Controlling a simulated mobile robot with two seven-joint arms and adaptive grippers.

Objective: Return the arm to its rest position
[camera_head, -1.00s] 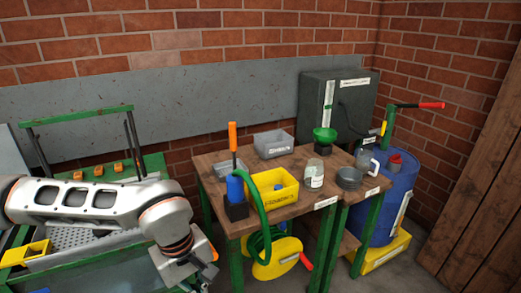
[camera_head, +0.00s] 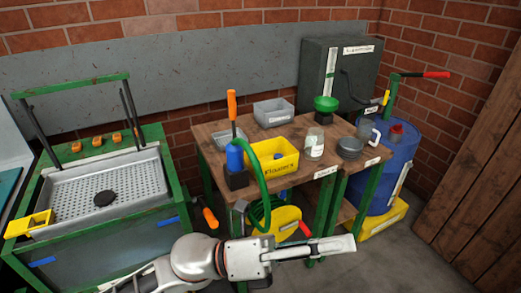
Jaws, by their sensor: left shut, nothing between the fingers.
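My left arm comes in low from the left in the head view. Its gripper (camera_head: 343,244) points right, in front of the wooden table (camera_head: 207,137). Its fingers look closed together with nothing held. The gripper overlaps the view of the table's lower front and the floor. My right gripper does not show.
The table holds a yellow bin (camera_head: 273,160), a grey bin (camera_head: 273,113), a jar (camera_head: 314,146) and a blue bottle with a green hose. A green-framed perforated tray station (camera_head: 80,195) stands left. A blue barrel (camera_head: 392,170) stands right. Floor is clear at lower right.

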